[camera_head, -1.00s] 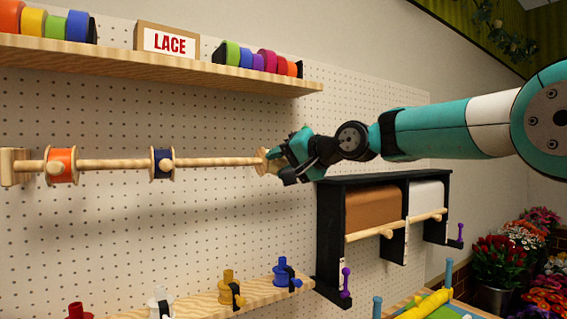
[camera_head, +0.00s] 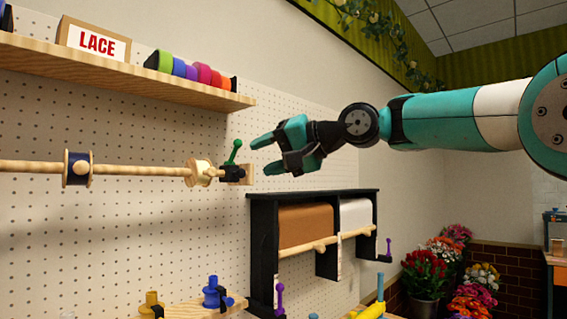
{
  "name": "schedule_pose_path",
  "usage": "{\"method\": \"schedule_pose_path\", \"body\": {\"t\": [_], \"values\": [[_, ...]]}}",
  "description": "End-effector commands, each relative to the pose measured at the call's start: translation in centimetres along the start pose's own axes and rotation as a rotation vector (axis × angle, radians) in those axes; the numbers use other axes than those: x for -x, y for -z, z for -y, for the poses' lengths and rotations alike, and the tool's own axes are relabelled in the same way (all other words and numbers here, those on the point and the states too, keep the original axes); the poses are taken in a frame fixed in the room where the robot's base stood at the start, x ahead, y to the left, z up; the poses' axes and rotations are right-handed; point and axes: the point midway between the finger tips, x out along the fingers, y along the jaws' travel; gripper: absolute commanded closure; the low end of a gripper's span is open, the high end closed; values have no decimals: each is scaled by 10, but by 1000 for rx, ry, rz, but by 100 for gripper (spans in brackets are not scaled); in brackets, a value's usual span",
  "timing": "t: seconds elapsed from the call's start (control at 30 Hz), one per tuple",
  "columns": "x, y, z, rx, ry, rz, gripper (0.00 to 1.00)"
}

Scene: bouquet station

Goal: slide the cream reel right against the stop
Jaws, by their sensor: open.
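The cream reel (camera_head: 198,173) is threaded on a horizontal wooden rod (camera_head: 135,169), near its right end. Just right of it is the stop, a black clamp (camera_head: 232,174) with a green lever (camera_head: 233,152) pointing up. The reel's right side is very close to the clamp; I cannot tell whether they touch. My gripper (camera_head: 262,156) is open and empty, its fingers pointing left. In the picture it is right of the stop, apart from the reel.
A navy reel (camera_head: 77,169) sits further left on the rod. A shelf (camera_head: 110,75) with a LACE sign (camera_head: 95,41) and ribbon rolls is above. A black paper-roll rack (camera_head: 262,250) is below my gripper. Flowers (camera_head: 428,275) stand at lower right.

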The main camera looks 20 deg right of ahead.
Motion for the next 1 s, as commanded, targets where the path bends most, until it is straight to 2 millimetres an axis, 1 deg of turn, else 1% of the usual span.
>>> {"method": "schedule_pose_path", "body": {"t": [0.03, 0.1, 0.2, 0.33, 0.57, 0.67, 0.7, 0.77, 0.8, 0.87, 0.9, 0.97, 1.0], "values": [[10, 0, -2, 2, -2, -4, 51], [20, 0, -1, 1, -2, -4, 51], [30, 0, -1, 1, -1, -2, 51], [35, 0, 0, 1, 0, 0, 51], [35, 0, 0, 1, 0, 1, 51], [34, -3, -1, 3, -5, 7, 72], [31, -9, -4, 7, -13, 17, 81], [25, -24, -11, 24, -39, 44, 95], [20, -40, -19, 41, -65, 73, 100], [12, -74, -35, 79, -115, 139, 100], [7, -103, -48, 114, -154, 196, 100], [5, -150, -70, 174, -215, 299, 100], [8, -184, -85, 220, -252, 376, 100]]}}
